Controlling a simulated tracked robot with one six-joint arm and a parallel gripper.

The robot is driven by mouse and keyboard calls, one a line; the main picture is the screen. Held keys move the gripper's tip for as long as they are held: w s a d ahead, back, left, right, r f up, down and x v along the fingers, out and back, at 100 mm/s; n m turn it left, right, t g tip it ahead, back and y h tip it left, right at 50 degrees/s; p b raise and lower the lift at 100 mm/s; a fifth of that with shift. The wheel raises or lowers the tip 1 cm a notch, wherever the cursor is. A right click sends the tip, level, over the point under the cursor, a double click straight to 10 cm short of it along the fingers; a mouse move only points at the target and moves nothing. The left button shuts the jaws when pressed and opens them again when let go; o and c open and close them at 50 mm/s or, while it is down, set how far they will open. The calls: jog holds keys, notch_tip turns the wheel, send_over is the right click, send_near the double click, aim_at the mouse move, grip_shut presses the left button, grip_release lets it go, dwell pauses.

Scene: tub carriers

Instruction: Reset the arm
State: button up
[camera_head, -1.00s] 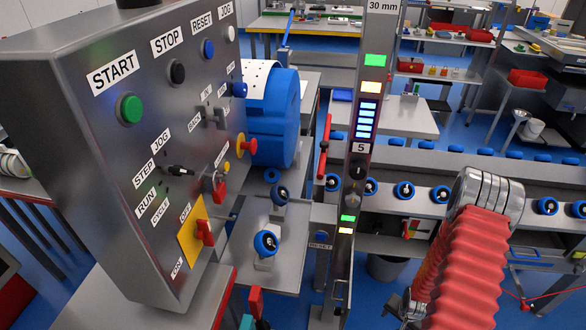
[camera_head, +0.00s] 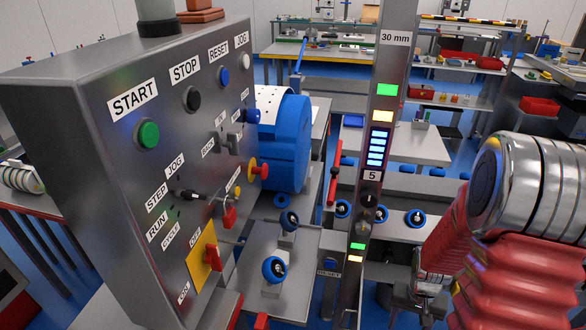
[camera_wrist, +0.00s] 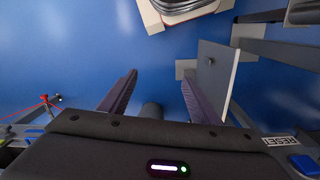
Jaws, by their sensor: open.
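My arm, in a red ribbed sleeve with silver rings, fills the right side of the head view; its gripper end is not clearly seen there. In the wrist view my gripper (camera_wrist: 152,98) points down over blue floor. Its two dark fingers stand wide apart with nothing between them. A dark round shape lies beyond the palm between the fingers. A grey plate (camera_wrist: 215,78) stands just right of the right finger; I cannot tell whether they touch.
A grey control panel (camera_head: 120,200) with START, STOP and RESET buttons fills the left. A grey post (camera_head: 378,150) with lit indicators stands in the middle. A blue button labelled RESET (camera_wrist: 303,164) is at lower right.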

jog(key=s+a+r+n+t, duration=0.1)
jog(key=a+r, duration=0.4)
jog(key=r, duration=0.6)
jog(key=s+a+r+n+t, duration=0.2)
jog(key=a+r, duration=0.4)
jog(key=r, duration=0.5)
jog(key=s+a+r+n+t, duration=0.2)
jog(key=s+a+r, duration=0.3)
jog(key=r, duration=0.5)
jog(key=shift+a+r+t, duration=0.4)
jog(key=shift+a+t, duration=0.1)
jog(key=shift+a, duration=0.1)
jog(key=shift+s, duration=0.15)
